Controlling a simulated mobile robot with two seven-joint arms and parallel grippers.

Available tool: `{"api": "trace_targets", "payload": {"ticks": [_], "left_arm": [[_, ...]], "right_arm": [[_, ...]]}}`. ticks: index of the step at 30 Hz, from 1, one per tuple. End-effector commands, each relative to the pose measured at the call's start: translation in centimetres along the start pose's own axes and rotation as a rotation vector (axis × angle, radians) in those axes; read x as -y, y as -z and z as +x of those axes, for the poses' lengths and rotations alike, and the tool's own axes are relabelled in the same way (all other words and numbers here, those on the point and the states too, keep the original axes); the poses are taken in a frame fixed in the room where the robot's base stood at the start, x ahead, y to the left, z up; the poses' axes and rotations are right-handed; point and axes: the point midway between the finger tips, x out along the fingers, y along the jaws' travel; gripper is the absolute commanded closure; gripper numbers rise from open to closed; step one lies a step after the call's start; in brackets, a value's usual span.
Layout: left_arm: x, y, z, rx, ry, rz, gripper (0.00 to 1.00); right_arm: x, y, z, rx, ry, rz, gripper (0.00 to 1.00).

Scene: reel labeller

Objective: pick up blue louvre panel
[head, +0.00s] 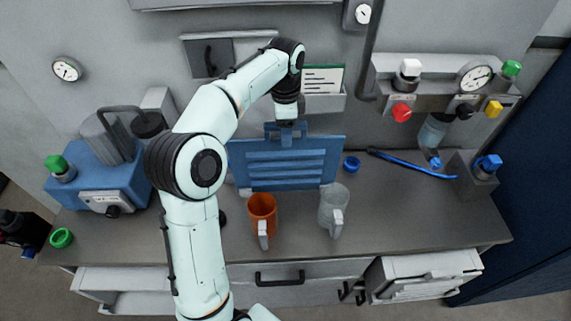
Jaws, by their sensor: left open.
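The blue louvre panel (285,165) stands upright towards the back of the grey worktop, with horizontal slats and a blue handle-like tab (270,131) on its top edge. My left arm reaches in from the lower left and bends down over the panel. My left gripper (286,126) is open at the tab, pointing down. Its fingers overlap the tab in the picture, and I cannot tell whether they touch it. My arm hides part of the worktop left of the panel. My right gripper is not in view.
An orange mug (262,209) and a clear jug (333,205) stand in front of the panel. A blue cap (351,163) and a blue hose (412,163) lie to its right. A blue machine (98,178) stands left. The worktop's right front is clear.

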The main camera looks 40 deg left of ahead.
Motion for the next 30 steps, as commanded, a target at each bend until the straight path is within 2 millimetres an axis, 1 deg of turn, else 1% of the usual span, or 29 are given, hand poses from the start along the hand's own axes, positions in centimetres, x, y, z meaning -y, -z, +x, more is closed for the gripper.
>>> {"api": "trace_targets", "payload": {"ticks": [1,3,11,12,14,15,16,30], "left_arm": [[-0.13,-0.05,0.95,0.003,-0.005,0.001,0.47],[-0.11,-0.02,1.45,0.003,-0.004,0.001,0.47],[-0.05,0.04,1.53,0.001,-0.002,0.001,0.47],[-0.04,0.04,1.52,0.001,-0.002,0.001,0.6],[-0.04,0.04,1.51,0.001,-0.002,0.002,0.79],[-0.04,0.04,1.51,0.001,-0.002,0.002,0.92],[-0.04,0.04,1.5,0.001,-0.002,0.002,1.0],[-0.03,0.03,1.47,0.001,-0.002,0.001,1.0]], "right_arm": [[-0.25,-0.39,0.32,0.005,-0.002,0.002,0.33],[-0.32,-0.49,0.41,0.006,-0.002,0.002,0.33],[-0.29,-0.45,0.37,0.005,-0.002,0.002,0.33],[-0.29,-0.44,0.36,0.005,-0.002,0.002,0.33],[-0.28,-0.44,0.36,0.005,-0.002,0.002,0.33],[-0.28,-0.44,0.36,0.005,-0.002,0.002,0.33],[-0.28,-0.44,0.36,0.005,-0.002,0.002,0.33],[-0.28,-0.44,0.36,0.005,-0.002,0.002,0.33]]}}
